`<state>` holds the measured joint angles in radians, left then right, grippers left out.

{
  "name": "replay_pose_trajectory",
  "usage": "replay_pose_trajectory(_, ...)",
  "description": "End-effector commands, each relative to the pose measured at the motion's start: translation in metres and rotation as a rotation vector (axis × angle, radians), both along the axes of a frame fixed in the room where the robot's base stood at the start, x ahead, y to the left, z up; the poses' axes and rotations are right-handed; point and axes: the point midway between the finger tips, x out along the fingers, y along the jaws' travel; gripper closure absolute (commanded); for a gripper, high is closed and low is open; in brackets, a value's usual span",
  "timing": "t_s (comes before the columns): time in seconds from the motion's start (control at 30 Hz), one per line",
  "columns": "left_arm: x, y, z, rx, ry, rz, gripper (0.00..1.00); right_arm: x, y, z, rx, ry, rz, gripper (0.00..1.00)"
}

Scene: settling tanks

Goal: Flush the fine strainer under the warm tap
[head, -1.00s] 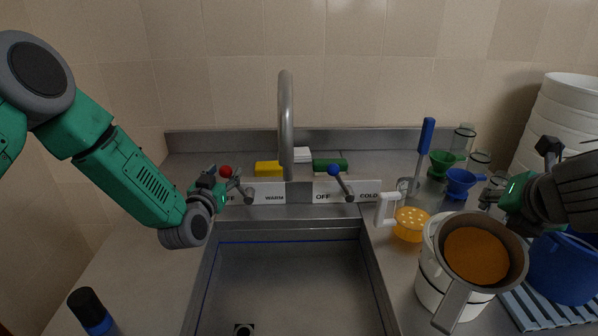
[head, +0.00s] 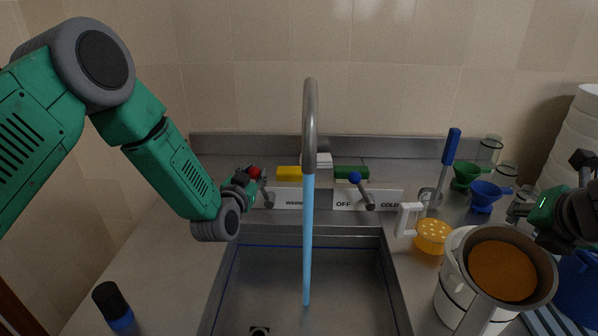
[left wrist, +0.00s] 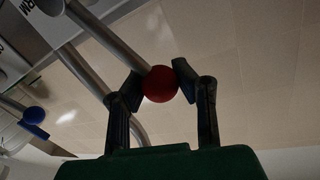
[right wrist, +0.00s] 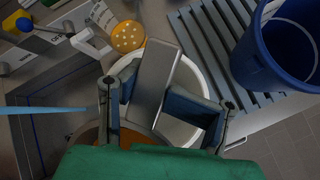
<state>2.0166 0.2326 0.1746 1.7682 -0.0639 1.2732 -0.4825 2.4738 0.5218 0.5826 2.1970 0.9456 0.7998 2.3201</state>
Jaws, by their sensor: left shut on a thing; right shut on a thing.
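The warm tap lever has a red knob (head: 255,173), also in the left wrist view (left wrist: 160,84). My left gripper (head: 246,180) is shut on this knob. The spout (head: 310,120) runs a blue water stream (head: 307,240) into the sink. The fine strainer (head: 503,270) appears as a grey-rimmed cup, orange-brown inside, over a white pot (head: 452,300) at right. In the right wrist view my right gripper (right wrist: 153,88) is shut on a grey metal bar, apparently its handle. The strainer is right of the stream, apart from it. The gripper hides part of it there.
The sink (head: 345,285) is empty apart from water. A yellow strainer (head: 432,236), blue funnel (head: 484,194) and green funnel (head: 466,176) stand right. A blue bucket (right wrist: 285,45) sits by a ridged rack (right wrist: 205,40). A black-capped bottle (head: 112,303) stands left. The cold lever has a blue knob (head: 354,178).

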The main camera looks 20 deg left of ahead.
Motion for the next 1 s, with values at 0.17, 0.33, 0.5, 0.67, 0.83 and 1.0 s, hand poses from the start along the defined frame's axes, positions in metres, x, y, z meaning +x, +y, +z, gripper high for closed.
replay_pose_trajectory(0.17,0.0,-0.002,-0.001,0.019,0.009,0.0,1.0,0.0,0.0,0.001,0.0,0.0,0.0,1.0)
replay_pose_trajectory(0.33,-0.001,-0.002,-0.001,0.018,0.009,-0.001,1.0,0.0,0.0,0.001,0.0,-0.001,0.0,1.0)
replay_pose_trajectory(0.5,0.0,-0.002,-0.001,0.017,0.008,-0.001,0.51,0.0,0.0,0.001,0.0,-0.001,0.0,1.0)
replay_pose_trajectory(0.67,0.0,-0.002,0.0,0.018,0.007,0.0,0.51,0.0,0.0,0.001,0.0,0.0,0.0,1.0)
replay_pose_trajectory(0.83,-0.007,-0.003,0.0,0.017,0.009,-0.001,0.51,0.0,0.0,0.001,0.0,0.0,0.0,1.0)
replay_pose_trajectory(1.0,-0.036,-0.005,0.001,0.017,0.011,-0.002,0.51,0.0,0.0,0.001,0.0,0.0,0.0,1.0)
